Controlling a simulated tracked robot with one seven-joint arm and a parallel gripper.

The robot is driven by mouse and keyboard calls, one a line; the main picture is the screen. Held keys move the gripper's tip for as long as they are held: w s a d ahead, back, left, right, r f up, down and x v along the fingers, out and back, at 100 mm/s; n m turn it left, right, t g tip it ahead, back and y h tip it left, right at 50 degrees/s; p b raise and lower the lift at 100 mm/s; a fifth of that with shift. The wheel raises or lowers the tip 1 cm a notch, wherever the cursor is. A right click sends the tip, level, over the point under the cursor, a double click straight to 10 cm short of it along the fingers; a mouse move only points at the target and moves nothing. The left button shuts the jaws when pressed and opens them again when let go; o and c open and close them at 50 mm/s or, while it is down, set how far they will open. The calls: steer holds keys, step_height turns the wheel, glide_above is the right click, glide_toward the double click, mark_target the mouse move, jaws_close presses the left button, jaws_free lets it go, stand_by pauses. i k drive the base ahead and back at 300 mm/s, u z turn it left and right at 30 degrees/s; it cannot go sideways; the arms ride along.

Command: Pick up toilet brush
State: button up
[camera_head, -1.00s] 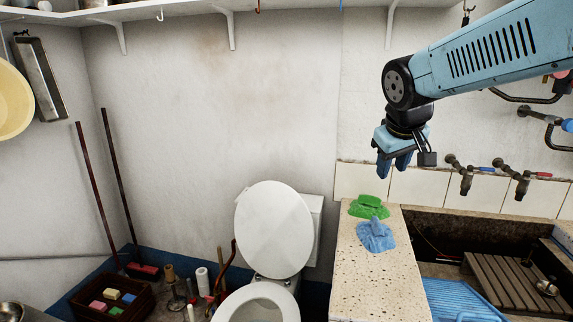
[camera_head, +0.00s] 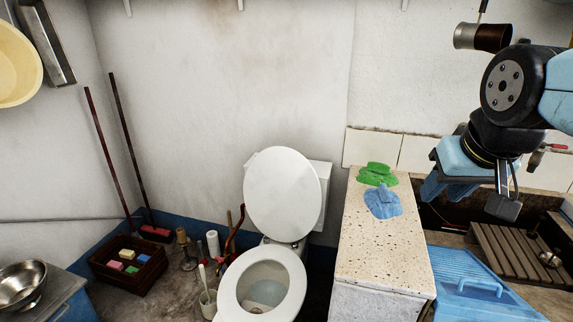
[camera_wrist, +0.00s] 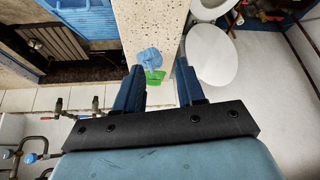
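A toilet brush (camera_head: 203,277) with a pale handle stands in a whitish holder (camera_head: 208,304) on the floor, just left of the toilet bowl, in the head view. Its head is hidden in the holder. My gripper (camera_head: 446,190) hangs high on the right, over the stone counter and sink side, far from the brush. In the wrist view my gripper (camera_wrist: 158,88) has its two blue fingers apart with nothing held between them. I cannot make out the brush in the wrist view.
The toilet (camera_head: 265,280) has its lid up. Right of it is a stone counter (camera_head: 380,240) with green and blue cloths. Left are a paper roll (camera_head: 213,244), a dark crate (camera_head: 128,265) of sponges, two long handles against the wall and a metal bowl (camera_head: 22,283).

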mark_target(210, 302)
steer(key=z, duration=0.9)
steer(key=i, duration=0.15)
steer(key=u, duration=3.75)
steer(key=i, duration=1)
